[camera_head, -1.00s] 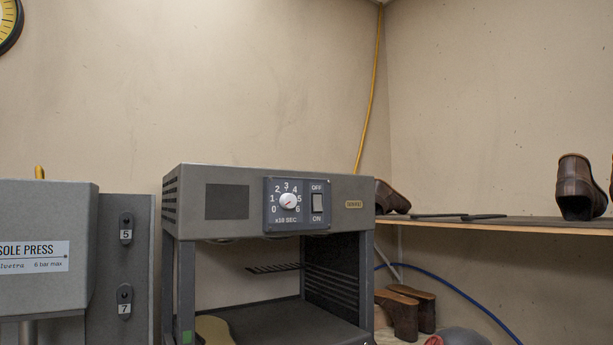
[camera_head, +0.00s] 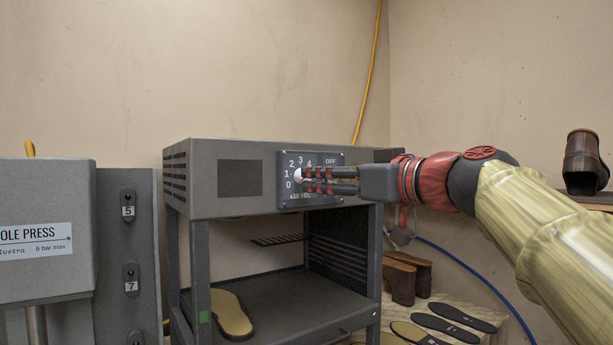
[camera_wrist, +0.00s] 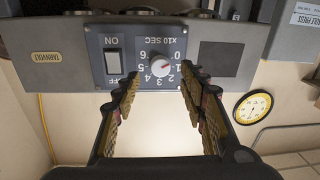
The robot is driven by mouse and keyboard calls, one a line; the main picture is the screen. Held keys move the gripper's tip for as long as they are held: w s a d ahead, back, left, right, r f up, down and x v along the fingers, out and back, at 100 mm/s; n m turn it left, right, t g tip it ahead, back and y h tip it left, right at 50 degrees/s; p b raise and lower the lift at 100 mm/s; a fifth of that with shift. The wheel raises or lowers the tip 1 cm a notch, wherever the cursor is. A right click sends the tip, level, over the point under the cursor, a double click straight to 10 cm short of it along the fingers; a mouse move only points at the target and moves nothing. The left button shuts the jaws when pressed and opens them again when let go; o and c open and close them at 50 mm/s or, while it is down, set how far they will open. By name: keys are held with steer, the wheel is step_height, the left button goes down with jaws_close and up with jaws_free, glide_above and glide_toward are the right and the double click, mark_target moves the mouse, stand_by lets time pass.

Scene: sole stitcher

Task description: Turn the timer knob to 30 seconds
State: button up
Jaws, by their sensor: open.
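The timer knob (camera_head: 298,175) is a small white dial on the dark control panel (camera_head: 283,200) of a grey machine. Its scale runs 0 to 6 and is marked x10 SEC. In the wrist view, upside down, the knob (camera_wrist: 160,68) shows whole between the fingertips; its pointer direction is too small to read surely. My gripper (camera_head: 305,180) comes in from the right in the head view, in front of the panel, and its fingers cover part of the dial. It also shows in the wrist view (camera_wrist: 161,80), open, its fingers either side of the knob; contact cannot be told.
An ON/OFF switch (camera_wrist: 114,62) sits beside the knob on the same panel. The sole press (camera_head: 45,250) stands at the left. A boot (camera_head: 582,160) stands on a shelf at the right. An insole (camera_head: 230,315) lies inside the machine's open lower bay.

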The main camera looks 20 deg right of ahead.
steer(key=shift+x, duration=2.2)
jaws_close()
